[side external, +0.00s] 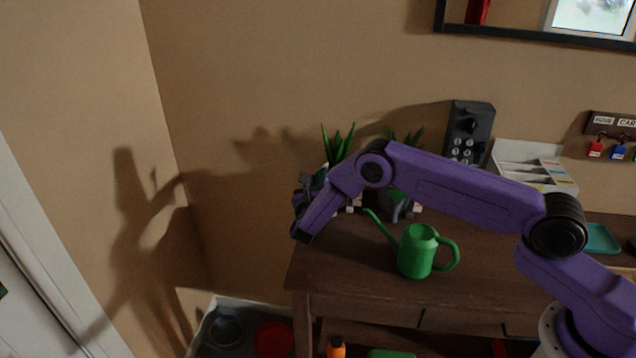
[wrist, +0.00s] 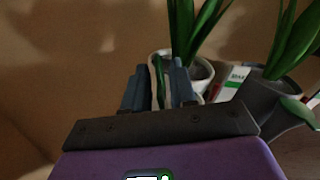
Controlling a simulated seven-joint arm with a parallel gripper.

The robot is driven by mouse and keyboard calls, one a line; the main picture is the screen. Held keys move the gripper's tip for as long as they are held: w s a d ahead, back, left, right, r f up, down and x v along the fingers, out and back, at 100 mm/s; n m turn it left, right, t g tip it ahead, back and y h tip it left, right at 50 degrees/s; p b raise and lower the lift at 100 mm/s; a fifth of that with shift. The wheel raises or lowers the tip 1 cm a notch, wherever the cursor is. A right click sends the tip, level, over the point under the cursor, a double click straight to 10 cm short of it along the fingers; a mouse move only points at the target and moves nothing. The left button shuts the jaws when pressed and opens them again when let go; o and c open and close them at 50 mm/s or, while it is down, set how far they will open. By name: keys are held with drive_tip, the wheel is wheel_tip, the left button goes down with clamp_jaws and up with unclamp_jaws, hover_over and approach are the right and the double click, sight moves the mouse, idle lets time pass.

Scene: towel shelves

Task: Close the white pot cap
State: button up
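A white pot (wrist: 203,76) with a green plant stands just beyond my fingertips in the wrist view. In the side view its green leaves (side external: 338,146) rise behind my arm, and most of the pot is hidden. My gripper (wrist: 158,80) has its two fingers apart. A narrow white-edged piece (wrist: 155,68) with a dark greenish middle shows between them, next to the pot. I cannot tell whether it is the cap or whether a finger touches it. In the side view my gripper (side external: 303,212) is at the table's left end.
A second plant in a dark grey pot (side external: 393,207) stands to the right, with small boxes (wrist: 236,76) between the pots. A green watering can (side external: 416,255) stands on the wooden table (side external: 350,271) near the front. A dark phone (side external: 468,130) is at the wall.

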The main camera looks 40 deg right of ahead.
clamp_jaws()
drive_tip(key=shift+m, duration=0.3)
drive_tip(key=shift+s+d+f+m, duration=0.1)
drive_tip(key=shift+s+d+m, duration=0.3)
drive_tip(key=shift+m, duration=1.55)
drive_tip(key=shift+s+d+f+m, duration=0.1)
drive_tip(key=shift+s+d+m, duration=0.25)
drive_tip(key=shift+m, duration=1.55)
drive_tip(key=shift+s+d+f+m, duration=0.1)
drive_tip(key=shift+s+d+m, duration=0.3)
drive_tip(key=shift+m, duration=1.55)
drive_tip(key=shift+o, duration=1.2)
unclamp_jaws()
